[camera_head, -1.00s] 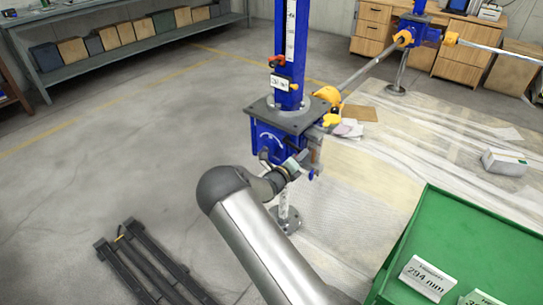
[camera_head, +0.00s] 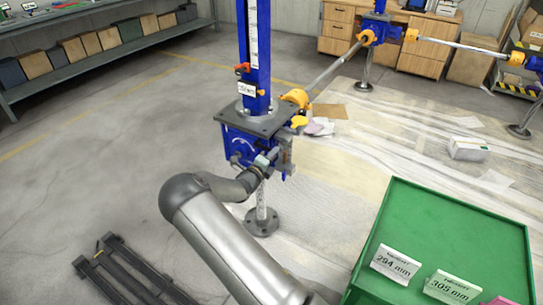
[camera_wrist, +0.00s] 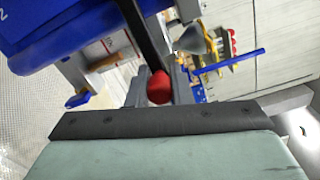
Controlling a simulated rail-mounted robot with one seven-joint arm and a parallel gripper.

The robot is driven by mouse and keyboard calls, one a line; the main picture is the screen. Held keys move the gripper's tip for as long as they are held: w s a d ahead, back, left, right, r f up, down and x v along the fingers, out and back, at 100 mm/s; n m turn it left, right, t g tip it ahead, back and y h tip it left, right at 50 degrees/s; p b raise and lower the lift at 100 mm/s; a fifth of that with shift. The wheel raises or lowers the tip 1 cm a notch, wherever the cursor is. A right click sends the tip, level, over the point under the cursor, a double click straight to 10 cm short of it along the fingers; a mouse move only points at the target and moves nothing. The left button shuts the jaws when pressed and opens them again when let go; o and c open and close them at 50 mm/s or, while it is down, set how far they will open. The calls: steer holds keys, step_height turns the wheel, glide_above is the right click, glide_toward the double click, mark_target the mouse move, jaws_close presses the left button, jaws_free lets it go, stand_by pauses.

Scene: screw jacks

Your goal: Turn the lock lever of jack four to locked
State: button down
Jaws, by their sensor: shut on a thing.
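The blue jack (camera_head: 240,145) in front of me has a tall blue column (camera_head: 254,60) and a grey top plate (camera_head: 256,121). I cannot read a jack number for certain. My gripper (camera_head: 267,162) is at the front of its blue body, below the plate. In the wrist view, a black lever (camera_wrist: 144,40) ends in a red ball knob (camera_wrist: 159,88). The knob sits between the grey fingers of my gripper (camera_wrist: 160,80), which is shut on it. The lever's pivot is out of the wrist view, and its lock position cannot be told.
A yellow-ended shaft (camera_head: 335,67) runs from this jack to another blue jack (camera_head: 372,30) behind. A green table (camera_head: 455,225) with number cards stands at the right. A dark rail frame (camera_head: 120,270) lies at lower left.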

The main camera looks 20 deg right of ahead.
steer(key=c, duration=1.3)
jaws_free()
steer(key=shift+r, duration=0.15)
steer(key=shift+s+a, duration=0.1)
steer(key=v, duration=1.7)
steer(key=shift+s, duration=0.15)
steer(key=s+d+r+m+g+y+p, duration=0.1)
steer(key=s+d+r+m+g, duration=0.5)
steer(key=m, duration=0.4)
steer(key=s+d+r+m+g+y+p, duration=0.1)
steer(key=s+d+r+m+g+p, duration=0.25)
steer(key=s+m, duration=0.55)
steer(key=s+a+r+m+g+y+p, duration=0.1)
steer(key=s+a+r+m+y, duration=0.2)
steer(key=s+r+m+y, duration=0.3)
steer(key=s+a+r+m+g+y+p, duration=0.1)
steer(key=s+a+r+m+y, duration=0.3)
steer(key=s+m, duration=0.9)
step_height(320, 180, up, 3)
steer(key=shift+s+r+m+y, duration=0.1)
steer(key=shift+s+m+y, duration=0.25)
steer(key=shift+m+y, duration=0.7)
